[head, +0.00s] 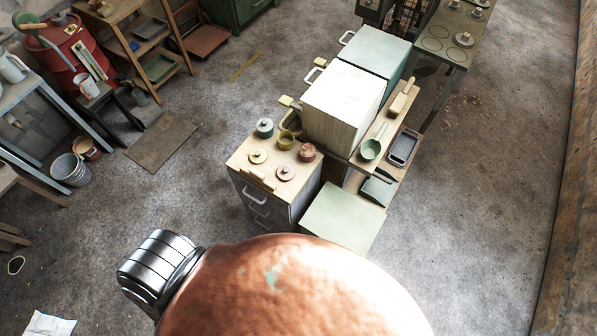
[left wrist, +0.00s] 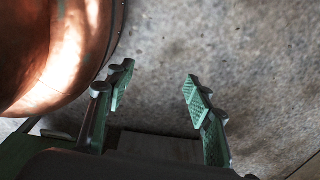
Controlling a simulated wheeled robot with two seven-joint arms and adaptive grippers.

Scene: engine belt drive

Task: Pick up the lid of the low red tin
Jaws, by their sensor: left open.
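A low reddish tin (head: 307,153) stands on the wooden top of a small cabinet (head: 247,178). It is too small to tell how its lid sits. A teal tin (head: 264,129) and an ochre tin (head: 286,141) stand in a row with it. Two flat, pale round pieces with dark centres (head: 257,156) (head: 285,173) lie in front of the tins. My left gripper (left wrist: 159,88) is open and empty in the left wrist view, with bare floor beyond it and no tin in sight. Neither gripper shows in the head view.
A tall white box-like unit (head: 340,100) stands right behind the tins. A shelf with a green pan (head: 371,149) and a grey tray (head: 403,147) is to the right. A pale green panel (head: 343,215) stands right of the cabinet.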

